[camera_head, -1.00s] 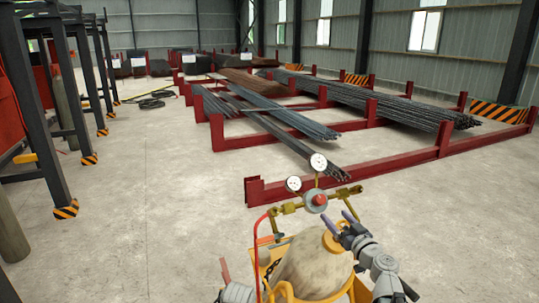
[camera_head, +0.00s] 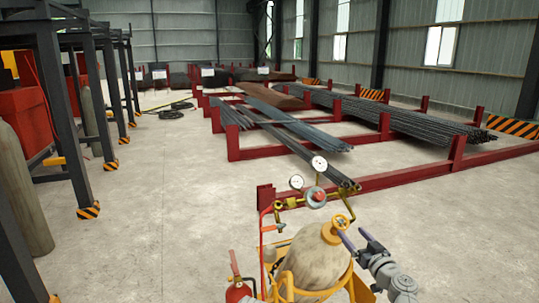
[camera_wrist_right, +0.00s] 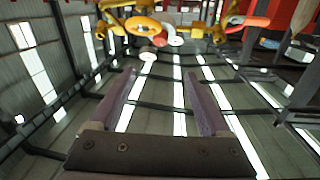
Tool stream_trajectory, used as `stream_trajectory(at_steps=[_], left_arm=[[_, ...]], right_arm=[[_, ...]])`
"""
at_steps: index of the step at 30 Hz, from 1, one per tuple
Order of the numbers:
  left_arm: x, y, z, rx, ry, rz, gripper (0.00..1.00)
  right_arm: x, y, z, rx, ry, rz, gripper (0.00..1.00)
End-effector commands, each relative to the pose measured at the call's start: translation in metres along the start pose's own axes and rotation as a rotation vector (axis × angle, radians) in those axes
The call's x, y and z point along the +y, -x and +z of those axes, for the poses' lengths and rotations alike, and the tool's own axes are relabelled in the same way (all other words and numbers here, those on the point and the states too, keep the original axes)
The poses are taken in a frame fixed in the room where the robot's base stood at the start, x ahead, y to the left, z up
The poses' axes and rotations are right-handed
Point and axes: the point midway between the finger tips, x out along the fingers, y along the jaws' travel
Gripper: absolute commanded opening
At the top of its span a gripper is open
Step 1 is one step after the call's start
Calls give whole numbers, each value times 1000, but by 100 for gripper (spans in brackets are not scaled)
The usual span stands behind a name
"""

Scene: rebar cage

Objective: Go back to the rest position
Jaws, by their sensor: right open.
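My right gripper (camera_head: 352,238) is at the lower right of the head view, beside the yellow valve wheel (camera_head: 338,228) on a beige gas cylinder (camera_head: 312,265). Its two purple-grey fingers are spread apart. In the right wrist view the open jaws (camera_wrist_right: 160,78) have nothing between them, and a yellow ring-shaped part (camera_wrist_right: 142,26) shows beyond the tips. A brass regulator with two white gauges (camera_head: 319,163) stands above the cylinder. My left gripper is not in view.
The cylinder sits in a yellow frame (camera_head: 360,292). A red fire extinguisher (camera_head: 239,292) stands to its left. Red racks (camera_head: 385,182) with steel bars (camera_head: 410,120) lie ahead. Dark posts (camera_head: 62,110) line the left. The floor (camera_head: 165,210) between is clear.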

Motion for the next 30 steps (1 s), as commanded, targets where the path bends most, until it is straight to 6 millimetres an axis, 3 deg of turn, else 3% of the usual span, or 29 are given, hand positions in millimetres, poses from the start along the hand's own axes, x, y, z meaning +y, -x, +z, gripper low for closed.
stream_trajectory(at_steps=[11, 20, 26, 30], left_arm=[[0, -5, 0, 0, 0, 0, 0], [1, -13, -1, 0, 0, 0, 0], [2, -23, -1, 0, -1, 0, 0], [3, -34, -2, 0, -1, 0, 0]], right_arm=[[-49, -6, 26, -88, -6, -123, 80], [-122, -2, 74, -268, -19, -296, 80], [-198, 24, 141, -553, -25, -448, 80], [-248, 76, 213, -919, -1, -492, 80]])
